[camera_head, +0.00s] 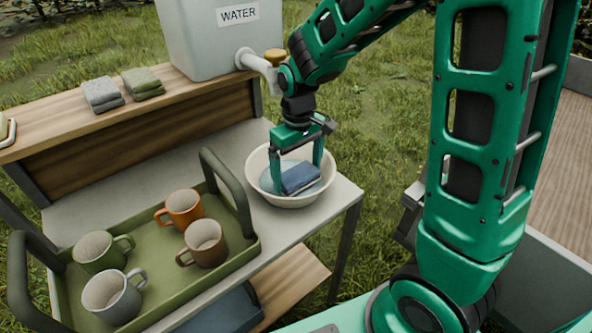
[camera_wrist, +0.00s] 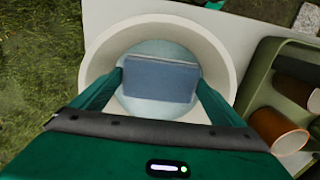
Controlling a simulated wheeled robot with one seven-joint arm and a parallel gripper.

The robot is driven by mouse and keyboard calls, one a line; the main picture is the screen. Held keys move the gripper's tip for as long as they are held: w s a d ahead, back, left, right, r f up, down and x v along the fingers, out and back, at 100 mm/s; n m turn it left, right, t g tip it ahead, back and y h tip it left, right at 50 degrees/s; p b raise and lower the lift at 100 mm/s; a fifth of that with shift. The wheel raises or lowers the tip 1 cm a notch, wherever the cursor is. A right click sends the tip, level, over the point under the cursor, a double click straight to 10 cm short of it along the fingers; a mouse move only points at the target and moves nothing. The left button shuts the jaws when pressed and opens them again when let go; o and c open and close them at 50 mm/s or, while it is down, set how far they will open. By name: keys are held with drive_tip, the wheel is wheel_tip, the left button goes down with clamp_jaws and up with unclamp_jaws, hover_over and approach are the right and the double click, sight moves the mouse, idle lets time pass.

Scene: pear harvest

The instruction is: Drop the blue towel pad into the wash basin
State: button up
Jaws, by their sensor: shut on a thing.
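The blue towel pad (camera_head: 300,179) is folded and sits between the two fingers of my gripper (camera_head: 297,170), inside the rim of the wash basin. My gripper is shut on the pad; in the wrist view the pad (camera_wrist: 160,79) spans from one finger to the other. The wash basin (camera_head: 289,201) is a round cream bowl with bluish water in it, standing at the right end of the grey table. In the wrist view the basin (camera_wrist: 97,62) surrounds the pad and fingers. I cannot tell whether the pad touches the water.
A green tray (camera_head: 157,280) with several mugs stands left of the basin. A white WATER tank (camera_head: 211,45) with a tap rises behind it. A grey towel (camera_head: 102,94) and a green towel (camera_head: 143,83) lie on the wooden shelf (camera_head: 60,121). Grass lies beyond the table.

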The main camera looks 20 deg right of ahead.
sight(298, 174)
drive_tip(key=shift+f, duration=0.55)
drive_tip(key=o, duration=0.6)
drive_tip(key=shift+o, duration=0.2)
drive_tip(key=shift+r, duration=0.15)
wheel_tip(298, 174, up, 13)
drive_tip(key=s+d+f+m, duration=0.1)
drive_tip(key=s+d+m, duration=0.4)
drive_tip(key=s+d, duration=0.4)
drive_tip(key=s+d+f+m, duration=0.1)
drive_tip(key=s+d+m, duration=0.4)
drive_tip(key=s+d, duration=0.4)
drive_tip(key=s, duration=0.6)
drive_tip(key=shift+s+d+f, duration=0.25)
drive_tip(key=shift+d+f, duration=0.1)
drive_tip(key=shift+f, duration=0.05)
